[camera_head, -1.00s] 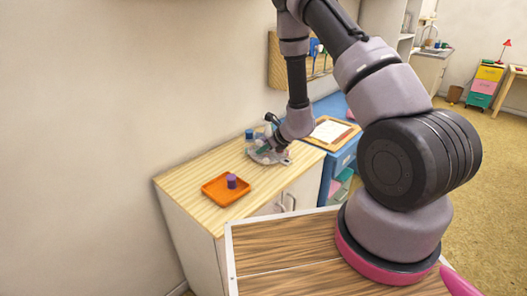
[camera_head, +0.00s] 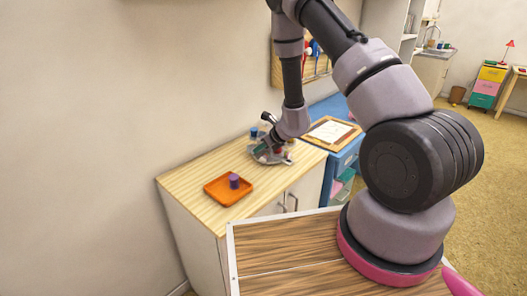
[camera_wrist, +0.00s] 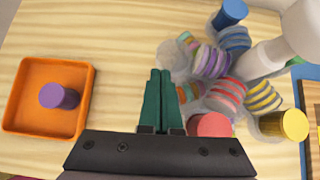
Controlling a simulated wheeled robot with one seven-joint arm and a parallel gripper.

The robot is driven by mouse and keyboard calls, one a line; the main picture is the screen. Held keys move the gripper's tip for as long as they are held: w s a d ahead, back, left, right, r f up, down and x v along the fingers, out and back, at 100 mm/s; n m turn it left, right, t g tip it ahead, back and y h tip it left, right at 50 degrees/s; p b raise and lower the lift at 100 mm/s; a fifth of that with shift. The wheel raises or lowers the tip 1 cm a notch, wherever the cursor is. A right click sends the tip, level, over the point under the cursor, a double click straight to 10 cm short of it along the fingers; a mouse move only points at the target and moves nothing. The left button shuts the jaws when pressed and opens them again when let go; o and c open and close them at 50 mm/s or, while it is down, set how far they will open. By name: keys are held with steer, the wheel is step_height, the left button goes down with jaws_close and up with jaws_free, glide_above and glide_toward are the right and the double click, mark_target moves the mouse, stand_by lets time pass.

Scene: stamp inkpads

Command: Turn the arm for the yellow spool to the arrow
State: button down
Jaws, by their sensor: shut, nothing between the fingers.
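The yellow spool (camera_wrist: 284,125) lies at the right of a clear, several-armed stand (camera_wrist: 195,103) in the wrist view. A yellow-striped piece (camera_wrist: 262,97) is beside it. Red (camera_wrist: 209,126) and blue (camera_wrist: 230,12) spools and other striped pieces surround the pale centre post (camera_wrist: 262,58). My gripper (camera_wrist: 160,73) is shut and empty, its green fingers just left of the clear arms; I cannot tell whether they touch. In the head view my gripper (camera_head: 260,151) is low over the stand and hides part of it. I cannot make out the arrow.
An orange tray (camera_head: 209,194) with a purple spool (camera_head: 234,181) stands on the wooden cabinet top (camera_head: 190,172), left of the stand in the wrist view. Bare wood lies between them. A blue table with a framed white sheet (camera_head: 330,131) adjoins the cabinet.

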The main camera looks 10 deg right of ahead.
mark_target(248, 149)
steer(key=shift+w+a, duration=1)
steer(key=shift+w, duration=0.3)
steer(key=shift+w+a, duration=0.2)
steer(key=shift+w, duration=0.25)
steer(key=shift+w+a, duration=0.2)
steer(key=shift+w, duration=0.45)
steer(key=shift+s+a, duration=0.1)
